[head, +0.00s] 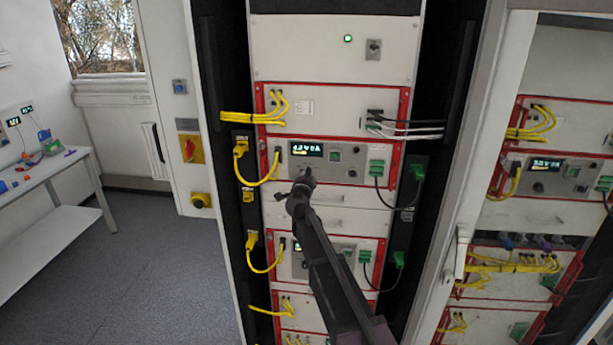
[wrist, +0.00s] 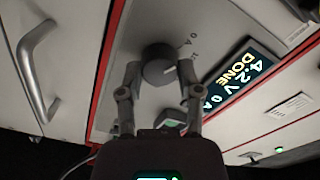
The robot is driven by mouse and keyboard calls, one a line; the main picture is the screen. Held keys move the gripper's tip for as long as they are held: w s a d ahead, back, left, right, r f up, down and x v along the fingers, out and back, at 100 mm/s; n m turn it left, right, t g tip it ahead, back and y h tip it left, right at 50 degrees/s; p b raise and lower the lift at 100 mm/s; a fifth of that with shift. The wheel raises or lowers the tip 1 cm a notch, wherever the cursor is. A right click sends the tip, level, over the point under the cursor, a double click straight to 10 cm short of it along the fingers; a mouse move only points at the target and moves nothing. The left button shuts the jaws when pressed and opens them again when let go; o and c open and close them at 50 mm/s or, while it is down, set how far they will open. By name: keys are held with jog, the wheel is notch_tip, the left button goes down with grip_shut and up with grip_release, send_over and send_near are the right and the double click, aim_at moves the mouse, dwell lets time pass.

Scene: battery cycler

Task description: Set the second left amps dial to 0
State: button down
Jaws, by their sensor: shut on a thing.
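My gripper (wrist: 160,70) is shut on a dark round dial (wrist: 158,58) on a grey panel, one finger on each side of it. A light pointer mark shows on the dial's right side. Small printing, with an "A", is beside the dial, too small to read fully. The display (wrist: 239,72) next to it shows 4.2V, DONE and what looks like 0 A. In the head view, my gripper (head: 304,184) is at the upper red-framed cycler unit (head: 348,152) in the left rack, below its display (head: 306,149). It hides the dial there.
A lower similar unit (head: 348,248) is partly behind my arm. Yellow cables (head: 262,170) hang left of the units and green connectors (head: 376,168) sit at the right. A second rack (head: 545,165) stands at the right. Open floor (head: 140,245) lies at the left, by a table (head: 50,178).

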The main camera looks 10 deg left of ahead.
jog(key=shift+w, duration=0.1)
dwell(0.3)
jog(key=shift+c, duration=1.3)
grip_release()
jog(key=s, duration=1.2)
jog(key=shift+a, duration=0.25)
jog(key=shift+s, duration=0.1)
